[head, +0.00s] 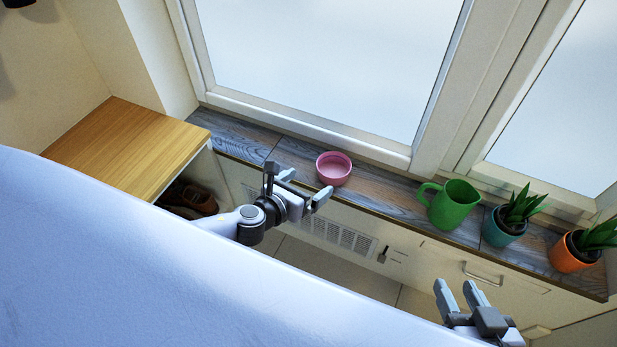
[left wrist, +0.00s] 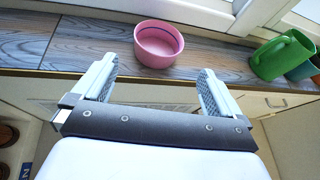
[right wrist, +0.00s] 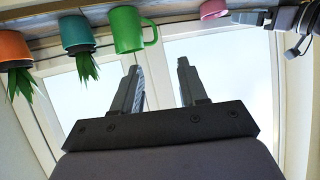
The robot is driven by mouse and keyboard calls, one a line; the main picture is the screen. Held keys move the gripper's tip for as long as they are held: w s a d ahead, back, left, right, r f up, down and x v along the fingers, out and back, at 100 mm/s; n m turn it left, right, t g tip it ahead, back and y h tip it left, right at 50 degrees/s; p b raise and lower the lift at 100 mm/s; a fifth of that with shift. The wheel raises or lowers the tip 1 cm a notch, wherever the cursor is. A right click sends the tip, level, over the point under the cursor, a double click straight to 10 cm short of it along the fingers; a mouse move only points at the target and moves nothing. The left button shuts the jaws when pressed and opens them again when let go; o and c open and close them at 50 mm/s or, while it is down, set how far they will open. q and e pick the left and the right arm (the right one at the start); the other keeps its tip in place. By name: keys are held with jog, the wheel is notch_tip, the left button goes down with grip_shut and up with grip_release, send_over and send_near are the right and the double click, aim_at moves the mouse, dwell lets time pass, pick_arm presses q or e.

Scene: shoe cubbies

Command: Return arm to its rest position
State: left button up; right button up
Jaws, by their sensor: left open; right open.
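My left gripper (head: 305,190) is open and empty in front of the window sill. In the left wrist view, my left gripper (left wrist: 155,90) has its fingers spread, with a pink bowl (left wrist: 158,43) beyond them on the sill. In the head view the pink bowl (head: 333,169) stands upright on the sill, apart from the fingers. My right gripper (head: 461,293) is at the lower right of the head view. In the right wrist view, my right gripper (right wrist: 160,85) is open with nothing between its fingers and points toward the window.
A dark wooden sill (head: 393,203) runs under the window. It holds a green pitcher (head: 455,206), a teal plant pot (head: 502,228) and an orange plant pot (head: 574,253). A wooden-topped cubby (head: 128,145) with brown shoes (head: 192,198) is at left. A drawer handle (head: 481,275) sticks out below.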

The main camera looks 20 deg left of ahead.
jog(key=shift+r, duration=0.1)
pick_arm(q)
jog(key=s+d+r+n+g+p, duration=0.2)
jog(key=s+d+r+n+p, duration=0.2)
jog(key=s+r+n+p, duration=1.05)
jog(key=s+a+r+n+p, duration=0.2)
jog(key=r+n+p, duration=0.2)
jog(key=n, duration=0.6)
jog(key=s+a+r+n+p, duration=0.2)
jog(key=r+n+p, duration=0.3)
jog(key=n, duration=0.5)
jog(key=s+p, duration=0.1)
jog(key=p, duration=0.1)
jog(key=shift+a+r+n+g+y+p, duration=0.15)
jog(key=shift+a+n+g+y+p, duration=0.15)
jog(key=shift+n+g+y, duration=0.1)
pick_arm(e)
jog(key=s+d+r+h, duration=0.1)
jog(key=d+r, duration=0.2)
jog(key=r, duration=0.4)
jog(key=s+d+r+m+g+h, duration=0.1)
jog(key=s+d+r, duration=0.1)
jog(key=r, duration=0.5)
jog(key=shift+s+d, duration=0.15)
jog(key=shift+d, duration=0.55)
